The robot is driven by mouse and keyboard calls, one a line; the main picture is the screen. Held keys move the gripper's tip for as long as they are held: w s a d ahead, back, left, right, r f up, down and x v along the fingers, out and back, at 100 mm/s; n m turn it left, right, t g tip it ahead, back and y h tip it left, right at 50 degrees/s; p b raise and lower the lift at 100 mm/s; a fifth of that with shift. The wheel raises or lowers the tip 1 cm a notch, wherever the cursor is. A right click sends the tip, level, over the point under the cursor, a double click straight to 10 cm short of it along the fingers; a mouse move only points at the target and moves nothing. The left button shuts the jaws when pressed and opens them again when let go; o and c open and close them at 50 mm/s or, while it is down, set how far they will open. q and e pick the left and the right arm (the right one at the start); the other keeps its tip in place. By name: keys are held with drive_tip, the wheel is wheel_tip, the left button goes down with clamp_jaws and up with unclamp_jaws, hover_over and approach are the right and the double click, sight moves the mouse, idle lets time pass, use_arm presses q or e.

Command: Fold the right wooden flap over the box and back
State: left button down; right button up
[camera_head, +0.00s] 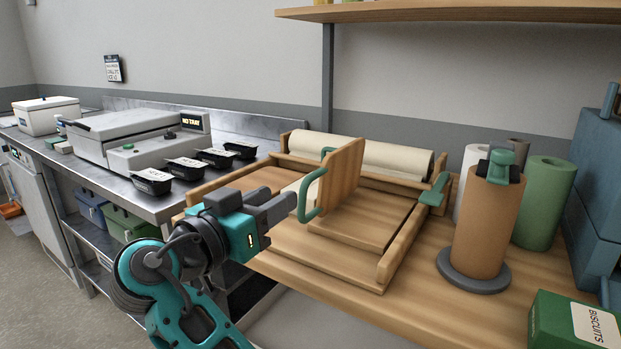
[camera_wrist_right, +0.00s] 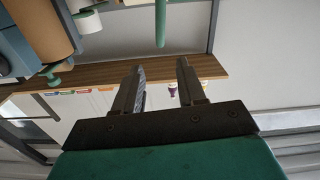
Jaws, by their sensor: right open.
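The wooden box (camera_head: 385,272) is a low frame on the table. A wooden flap (camera_head: 343,185) stands upright over its middle, with a green handle (camera_head: 303,208) on its left face. My right gripper (camera_head: 282,207) is open and empty, just left of this handle and seemingly apart from it. In the right wrist view the two fingers (camera_wrist_right: 160,72) are spread, and a green bar (camera_wrist_right: 160,22), probably the handle, shows beyond the gap between them. I cannot tell how far off it is. My left gripper is not in view.
A paper roll (camera_head: 385,157) lies along the back of the box. A brown roll on a stand (camera_head: 485,225), a green roll (camera_head: 545,200) and a biscuits box (camera_head: 560,322) stand to the right. A shelf (camera_head: 450,12) hangs above. Black trays (camera_head: 152,181) sit on the steel counter left.

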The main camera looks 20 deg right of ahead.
sight(303, 183)
drive_tip(key=x, duration=1)
drive_tip(key=shift+w+d, duration=0.15)
clamp_jaws()
drive_tip(key=shift+f, duration=0.1)
